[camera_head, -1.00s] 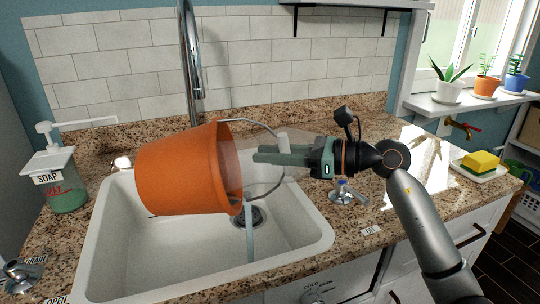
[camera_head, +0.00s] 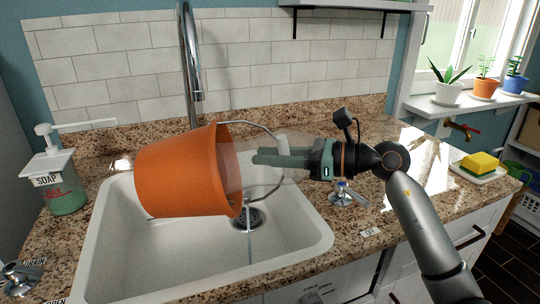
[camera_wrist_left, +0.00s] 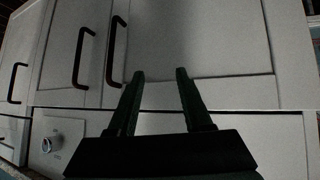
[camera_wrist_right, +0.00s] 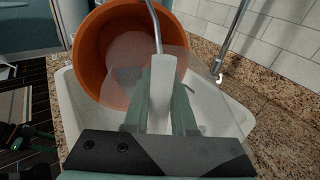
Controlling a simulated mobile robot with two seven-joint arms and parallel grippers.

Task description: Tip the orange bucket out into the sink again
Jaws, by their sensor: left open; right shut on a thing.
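The orange bucket (camera_head: 180,172) lies tipped on its side in the air over the white sink (camera_head: 290,255), its mouth facing right. My right gripper (camera_head: 262,157) is shut on the grip of the bucket's wire handle (camera_head: 272,190). In the right wrist view the fingers close on the white handle grip (camera_wrist_right: 163,85), and the bucket's inside (camera_wrist_right: 118,50) shows beyond. My left gripper (camera_wrist_left: 158,75) is open and empty, facing white cabinet doors; it is out of the head view.
The chrome faucet (camera_head: 190,60) rises behind the bucket. A soap bottle (camera_head: 62,185) stands left of the sink. A yellow sponge (camera_head: 481,162) lies on a dish at the right. Potted plants line the window sill (camera_head: 470,103).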

